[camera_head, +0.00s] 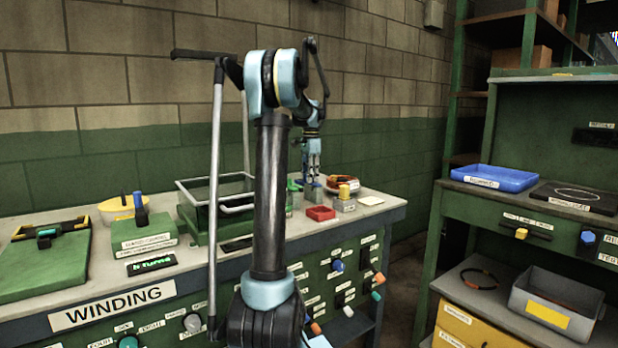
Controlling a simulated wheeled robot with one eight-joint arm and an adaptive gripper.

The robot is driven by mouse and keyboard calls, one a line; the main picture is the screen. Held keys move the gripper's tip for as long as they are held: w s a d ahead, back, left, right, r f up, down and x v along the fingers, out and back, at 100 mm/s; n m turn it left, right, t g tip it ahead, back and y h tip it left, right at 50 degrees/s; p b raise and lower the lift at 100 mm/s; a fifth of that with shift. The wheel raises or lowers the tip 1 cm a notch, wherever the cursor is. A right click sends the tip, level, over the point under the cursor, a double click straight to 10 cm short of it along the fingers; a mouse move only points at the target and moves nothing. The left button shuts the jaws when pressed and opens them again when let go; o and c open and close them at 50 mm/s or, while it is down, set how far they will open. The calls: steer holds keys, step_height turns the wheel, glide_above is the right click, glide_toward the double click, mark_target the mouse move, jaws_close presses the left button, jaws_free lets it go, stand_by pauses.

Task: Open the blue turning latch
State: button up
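Several blue parts are in view, and I cannot tell which is the blue turning latch. A dark blue knob (588,239) sits on the front of the right-hand green bench beside a label. Another blue knob (337,265) is on the labelled green front panel of the winding bench. A blue upright handle (140,209) stands on a green box at the left. My gripper (312,182) points down over the far right part of the winding bench, away from all three. Its fingers are small and partly hidden, so their opening is unclear.
The winding bench top (190,265) carries a wire-framed green box, a red tray (321,213) and small blocks near my gripper. The right bench holds a blue tray (495,178), a grey bin (556,300) and a yellow latch (521,234). A floor gap separates the benches.

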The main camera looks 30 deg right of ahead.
steer(key=shift+c, duration=0.9)
steer(key=n, duration=0.3)
steer(key=shift+w+n, duration=0.1)
steer(key=shift+n, duration=0.2)
steer(key=n, duration=0.5)
steer(key=shift+n, duration=0.3)
steer(key=n, duration=0.4)
steer(key=shift+w, duration=0.1)
steer(key=shift+n, duration=2.4)
